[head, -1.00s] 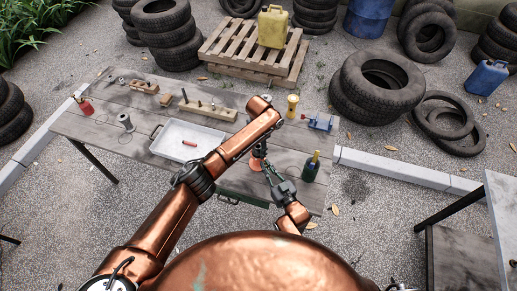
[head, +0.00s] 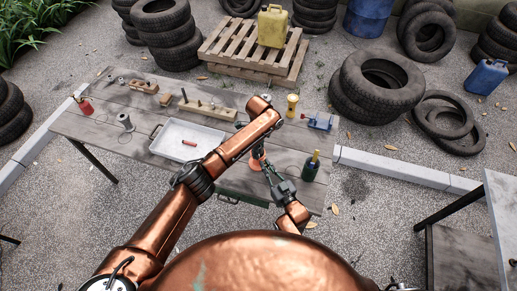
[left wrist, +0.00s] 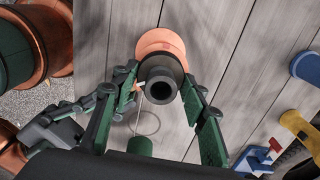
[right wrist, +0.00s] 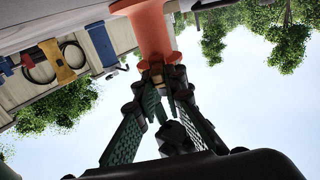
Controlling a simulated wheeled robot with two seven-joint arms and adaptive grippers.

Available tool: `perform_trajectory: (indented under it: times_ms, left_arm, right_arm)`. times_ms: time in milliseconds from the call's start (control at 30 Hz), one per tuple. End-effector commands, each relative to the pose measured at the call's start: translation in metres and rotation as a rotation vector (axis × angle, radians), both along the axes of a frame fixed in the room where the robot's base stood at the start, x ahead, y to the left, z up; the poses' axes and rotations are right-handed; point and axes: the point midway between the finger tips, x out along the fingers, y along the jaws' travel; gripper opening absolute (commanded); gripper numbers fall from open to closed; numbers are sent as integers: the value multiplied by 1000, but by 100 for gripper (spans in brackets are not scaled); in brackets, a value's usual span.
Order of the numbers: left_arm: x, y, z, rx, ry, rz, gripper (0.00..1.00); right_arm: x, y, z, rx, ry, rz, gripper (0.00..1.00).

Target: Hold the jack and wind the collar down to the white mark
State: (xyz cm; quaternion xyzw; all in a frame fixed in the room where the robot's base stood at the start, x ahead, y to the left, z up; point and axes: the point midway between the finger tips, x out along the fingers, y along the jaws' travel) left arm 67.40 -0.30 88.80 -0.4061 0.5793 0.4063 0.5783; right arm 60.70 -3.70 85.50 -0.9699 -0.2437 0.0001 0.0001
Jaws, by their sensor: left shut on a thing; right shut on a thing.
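The jack (head: 256,163) is orange and stands near the front of the worktable, partly hidden by my arms. In the left wrist view its flared orange body (left wrist: 160,42) shows behind a dark round collar (left wrist: 160,72) with a hollow centre. My left gripper (left wrist: 160,86) has its green fingers on either side of the collar, shut on it. My right gripper (right wrist: 165,80) is shut on the jack from the side, at the end of the orange body (right wrist: 152,30); its exact grip is partly hidden. I cannot clearly make out the white mark.
On the table (head: 90,122), a white tray (head: 168,151) holds a small red piece (head: 189,143). A dark green bottle (head: 311,167) stands close right of the jack. A yellow object (head: 292,106), a blue vise (head: 320,121) and a pegged wooden block (head: 208,110) stand behind.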

Motion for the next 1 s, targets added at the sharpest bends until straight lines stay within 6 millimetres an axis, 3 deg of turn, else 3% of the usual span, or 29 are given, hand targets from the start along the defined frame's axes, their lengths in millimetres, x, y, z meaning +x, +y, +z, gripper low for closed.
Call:
perform_trajectory:
  times_ms: [500, 1000]
  left_arm:
    - [1, 2, 1, 2, -5, -414, 16]
    - [1, 2, 1, 3, -6, -550, 16]
  right_arm:
    - [0, -1, -1, -1, 2, -1, 0]
    - [0, -1, -1, -1, 2, -1, 0]
